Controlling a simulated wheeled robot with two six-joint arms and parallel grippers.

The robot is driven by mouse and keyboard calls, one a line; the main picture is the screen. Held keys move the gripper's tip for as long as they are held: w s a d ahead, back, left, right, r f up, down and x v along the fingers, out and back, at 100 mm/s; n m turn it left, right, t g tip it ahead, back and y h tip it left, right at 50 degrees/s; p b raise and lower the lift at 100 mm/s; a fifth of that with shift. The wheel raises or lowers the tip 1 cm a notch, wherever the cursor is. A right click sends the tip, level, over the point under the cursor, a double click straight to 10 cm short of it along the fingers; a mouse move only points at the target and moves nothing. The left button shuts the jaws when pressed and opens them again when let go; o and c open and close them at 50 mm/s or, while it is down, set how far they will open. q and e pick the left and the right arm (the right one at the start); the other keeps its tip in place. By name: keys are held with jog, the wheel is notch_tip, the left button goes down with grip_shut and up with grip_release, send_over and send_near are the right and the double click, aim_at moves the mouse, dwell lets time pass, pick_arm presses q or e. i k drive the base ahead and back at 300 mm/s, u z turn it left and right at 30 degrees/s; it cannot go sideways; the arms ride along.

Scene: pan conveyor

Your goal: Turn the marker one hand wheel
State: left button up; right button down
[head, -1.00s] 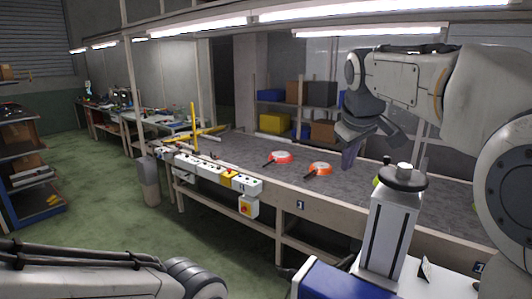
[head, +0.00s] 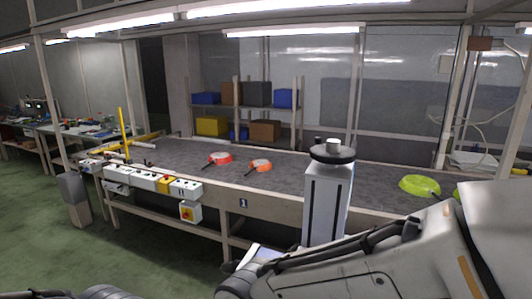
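The black hand wheel (head: 332,153) lies flat on top of an upright pale post (head: 327,205), with a light hub cap in its middle and a small dark knob at its rim. A small "1" marker plate (head: 243,203) is on the conveyor's front side, left of the post. Nothing touches the wheel. My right arm crosses the lower right in front of the post and hides its foot; its gripper fingers do not show. Only a bit of my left arm shows at the bottom left edge, without its gripper.
The grey conveyor (head: 180,155) runs behind the post.

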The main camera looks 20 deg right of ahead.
aim_at(331, 153)
jog(key=z, duration=1.15)
jog(key=k, duration=0.5)
